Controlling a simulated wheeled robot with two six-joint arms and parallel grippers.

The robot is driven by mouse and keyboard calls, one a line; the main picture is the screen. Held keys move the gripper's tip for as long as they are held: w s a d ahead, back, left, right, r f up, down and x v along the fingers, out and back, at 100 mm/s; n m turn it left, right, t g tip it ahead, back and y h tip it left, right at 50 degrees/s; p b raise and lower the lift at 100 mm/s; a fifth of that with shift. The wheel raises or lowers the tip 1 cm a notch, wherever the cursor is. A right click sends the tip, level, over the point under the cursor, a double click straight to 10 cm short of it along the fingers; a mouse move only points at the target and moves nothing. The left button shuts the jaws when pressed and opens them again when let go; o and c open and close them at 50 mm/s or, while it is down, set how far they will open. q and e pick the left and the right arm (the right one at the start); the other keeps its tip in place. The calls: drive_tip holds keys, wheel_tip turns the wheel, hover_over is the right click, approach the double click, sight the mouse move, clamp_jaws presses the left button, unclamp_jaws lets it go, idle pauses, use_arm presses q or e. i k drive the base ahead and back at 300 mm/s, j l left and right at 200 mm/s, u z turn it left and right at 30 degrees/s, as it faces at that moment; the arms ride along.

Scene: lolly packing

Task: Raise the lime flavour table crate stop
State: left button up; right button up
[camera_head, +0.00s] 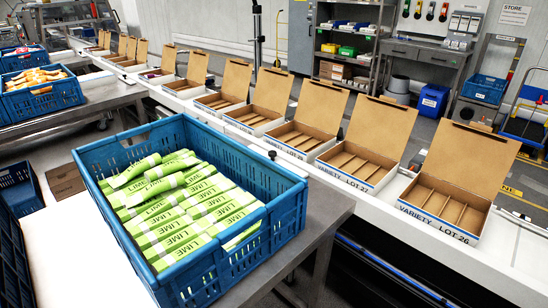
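A blue slatted crate (240,262) stands on the near table (322,210). It holds several green packets labelled LIME (175,215), lying in overlapping rows. A small dark knob with a pale base (272,156) shows just beyond the crate's far right corner. I cannot tell whether it is the crate stop or which position it is in. The foot of the crate's far side is hidden by the crate itself. Neither of my grippers is in view.
Open brown boxes, the nearest marked VARIETY LOT 26 (440,225), line the white conveyor (505,275) beyond the crate. Another blue crate (42,98) with orange packets stands at upper left. The white surface (75,250) left of the lime crate is bare.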

sight(272, 155)
drive_tip(key=i+l+z, duration=0.25)
drive_tip(key=l, duration=0.25)
drive_tip(key=i+l+z, duration=0.25)
drive_tip(key=l, duration=0.2)
drive_tip(key=i+l+z, duration=0.25)
drive_tip(key=l, duration=0.15)
drive_tip(key=k, duration=0.05)
